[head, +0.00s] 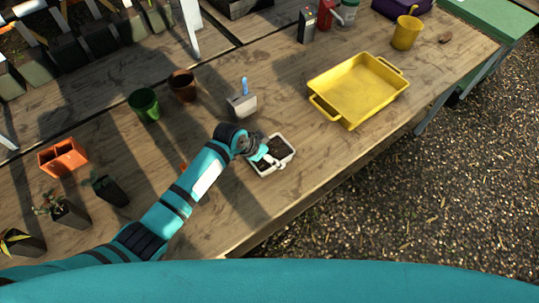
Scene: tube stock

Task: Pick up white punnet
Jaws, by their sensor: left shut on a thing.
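The white punnet (281,165) is a small white tray with dark soil-like contents. It is at or just above the wooden table, near the table's front edge in the middle of the head view. My left gripper (268,157) is at its left side and shut on it, with the fingers reaching over the punnet. The gripper and wrist hide the punnet's left part. I cannot tell whether the punnet is touching the table. My right gripper is not in view.
A yellow tray (337,114) lies to the right on the wooden table (300,205). A scoop with a blue handle (243,103), a green pot (144,104) and a brown pot (183,85) stand behind. An orange double pot (62,158) and small plants are at left.

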